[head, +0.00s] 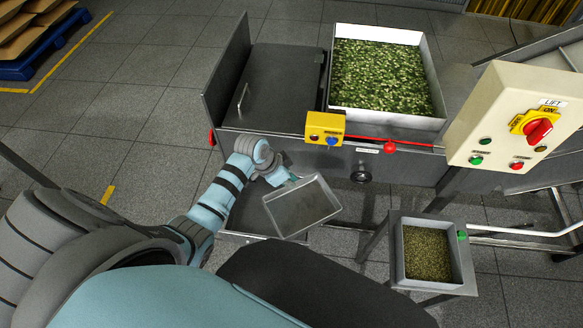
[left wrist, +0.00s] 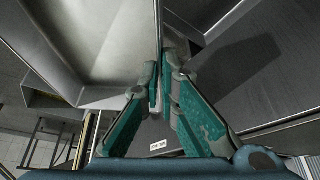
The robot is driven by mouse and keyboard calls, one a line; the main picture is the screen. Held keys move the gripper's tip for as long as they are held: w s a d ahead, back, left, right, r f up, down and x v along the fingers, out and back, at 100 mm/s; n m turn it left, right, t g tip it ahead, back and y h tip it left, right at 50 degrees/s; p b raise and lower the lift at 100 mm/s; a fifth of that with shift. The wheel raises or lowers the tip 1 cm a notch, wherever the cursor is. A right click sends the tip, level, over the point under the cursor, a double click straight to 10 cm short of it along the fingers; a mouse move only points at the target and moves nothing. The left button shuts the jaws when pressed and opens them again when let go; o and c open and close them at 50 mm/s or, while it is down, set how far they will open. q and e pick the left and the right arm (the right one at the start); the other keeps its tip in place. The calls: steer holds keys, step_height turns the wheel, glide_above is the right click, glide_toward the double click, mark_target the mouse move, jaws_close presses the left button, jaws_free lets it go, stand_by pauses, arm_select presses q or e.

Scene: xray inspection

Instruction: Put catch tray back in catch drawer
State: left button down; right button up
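The catch tray (head: 318,208) is a shallow, empty grey metal tray in front of the machine, tilted in the head view. My left gripper (head: 291,182) is shut on the tray's rim at its upper left. In the left wrist view the teal fingers (left wrist: 163,88) pinch the thin wall of the tray (left wrist: 95,40). A grey metal edge (head: 238,238) shows low on the machine, below and left of the tray, and looks like the catch drawer. The tray and my arm hide much of it, so how far it is open is unclear. My right gripper is not in view.
The machine carries a large white tray of green pieces (head: 440,95) and a yellow button box (head: 325,128). A control panel (head: 520,118) stands at the right. A smaller bin of grain (head: 400,262) sits on a stand at lower right. Open floor lies to the left.

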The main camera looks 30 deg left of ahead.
arm_select(q)
steer(key=s+a+f+n+y+b, duration=0.1)
steer(key=s+a+f+n+b, duration=0.1)
steer(key=s+f+n+b, duration=0.3)
steer(key=s+a+f+n+t+y+b, duration=0.1)
steer(key=s+a+f+n, duration=0.1)
steer(key=s, duration=0.5)
steer(key=s+a+f+n+y+b, duration=0.2)
steer(key=s+f+n, duration=0.2)
steer(key=s, duration=0.2)
steer(key=b, duration=0.9)
glide_above(262, 206)
step_height(262, 206, down, 11)
steer(key=shift+f, duration=0.2)
steer(key=shift+r, duration=0.15)
steer(key=c, duration=1.8)
jaws_free()
